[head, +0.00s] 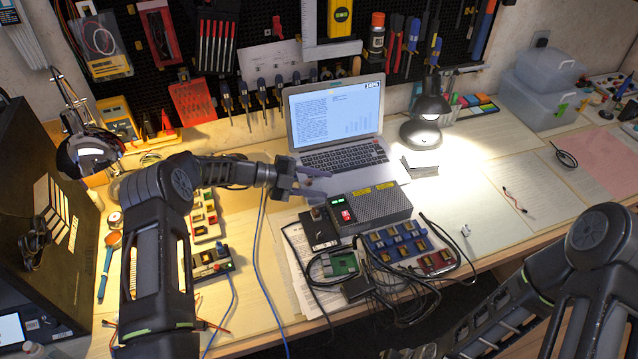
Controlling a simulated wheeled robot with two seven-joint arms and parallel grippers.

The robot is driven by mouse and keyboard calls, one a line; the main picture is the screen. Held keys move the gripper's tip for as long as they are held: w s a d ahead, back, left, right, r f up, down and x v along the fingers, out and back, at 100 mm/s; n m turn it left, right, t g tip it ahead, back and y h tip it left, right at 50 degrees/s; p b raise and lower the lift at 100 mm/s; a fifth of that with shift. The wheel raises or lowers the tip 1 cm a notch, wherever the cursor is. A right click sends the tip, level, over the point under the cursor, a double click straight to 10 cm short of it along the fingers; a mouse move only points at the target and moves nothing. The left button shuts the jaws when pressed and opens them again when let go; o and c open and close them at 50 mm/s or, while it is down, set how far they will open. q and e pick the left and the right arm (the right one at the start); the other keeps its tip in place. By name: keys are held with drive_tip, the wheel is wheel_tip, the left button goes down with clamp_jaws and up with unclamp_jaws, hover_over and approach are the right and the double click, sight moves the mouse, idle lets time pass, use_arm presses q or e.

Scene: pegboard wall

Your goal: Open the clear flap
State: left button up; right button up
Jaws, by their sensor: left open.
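I cannot make out the clear flap for certain. A dark grey ribbed box (385,207) stands in front of the laptop, with yellow labels on top. A red switch (347,215) and a green lit display (337,200) show on its left front; any clear cover there is too small to tell. My left gripper (316,183) is open and empty, just behind and left of the box, in front of the laptop. It appears apart from the box. My right arm shows at the lower right, but its gripper is out of view.
A laptop (345,160) stands open behind the box, with a lit black lamp (423,120) to its right. A black plate (318,228), a green circuit board (340,263), blue modules (398,242) and loose cables crowd the box's front. The bench at right is fairly clear.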

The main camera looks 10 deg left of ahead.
use_arm(q)
drive_tip(key=shift+s+a+r, duration=0.1)
drive_tip(key=shift+s+a, duration=0.05)
drive_tip(key=shift+a, duration=0.35)
drive_tip(key=b+v, duration=0.1)
drive_tip(key=v, duration=0.6)
use_arm(e)
drive_tip(key=shift+w+f, duration=0.1)
drive_tip(key=shift+f, duration=0.45)
use_arm(q)
drive_tip(key=shift+d+r, duration=0.1)
use_arm(e)
drive_tip(key=shift+r, duration=0.1)
